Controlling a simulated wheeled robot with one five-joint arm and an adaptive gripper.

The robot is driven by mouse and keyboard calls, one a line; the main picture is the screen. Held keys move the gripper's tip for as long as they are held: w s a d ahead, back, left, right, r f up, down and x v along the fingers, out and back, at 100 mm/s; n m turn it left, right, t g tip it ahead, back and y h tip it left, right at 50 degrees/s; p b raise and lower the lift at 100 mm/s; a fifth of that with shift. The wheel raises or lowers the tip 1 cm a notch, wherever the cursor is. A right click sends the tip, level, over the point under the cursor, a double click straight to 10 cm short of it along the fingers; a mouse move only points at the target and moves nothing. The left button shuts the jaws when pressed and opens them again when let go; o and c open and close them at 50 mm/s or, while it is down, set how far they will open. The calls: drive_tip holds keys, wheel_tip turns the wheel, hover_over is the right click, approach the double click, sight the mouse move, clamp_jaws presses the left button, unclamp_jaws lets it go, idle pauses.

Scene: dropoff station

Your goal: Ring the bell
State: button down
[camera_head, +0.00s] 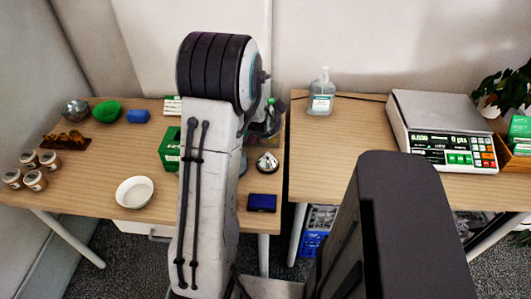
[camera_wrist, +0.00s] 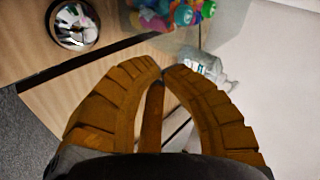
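The bell (camera_head: 267,162) is a small shiny silver dome. In the head view it stands near the right edge of the left table, just right of my raised arm. In the wrist view the bell (camera_wrist: 73,24) shows at the upper left, beyond and left of my fingertips, and apart from them. My gripper (camera_wrist: 161,71) has brown ridged fingers whose tips come together, with no object seen held between them. In the head view my gripper is hidden behind my arm.
A clear container (camera_head: 263,128) of colourful items stands behind the bell, and a dark blue box (camera_head: 262,203) lies in front of it. A gap separates the two tables. The right table holds a sanitizer bottle (camera_head: 321,92) and a scale (camera_head: 440,130). A white bowl (camera_head: 134,192) sits left.

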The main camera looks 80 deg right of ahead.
drive_tip(key=shift+f, duration=0.15)
wheel_tip(320, 180, down, 7)
drive_tip(key=b, duration=0.5)
drive_tip(key=shift+f+b, duration=0.75)
drive_tip(key=shift+b, duration=0.05)
drive_tip(key=shift+f+b, duration=0.95)
drive_tip(key=shift+b, duration=0.3)
idle(2.1)
drive_tip(key=shift+r, duration=0.25)
drive_tip(key=shift+r+p, duration=0.45)
drive_tip(key=shift+r, duration=0.25)
drive_tip(key=shift+r, duration=0.15)
drive_tip(key=shift+r+p, duration=1.45)
drive_tip(key=shift+r, duration=0.95)
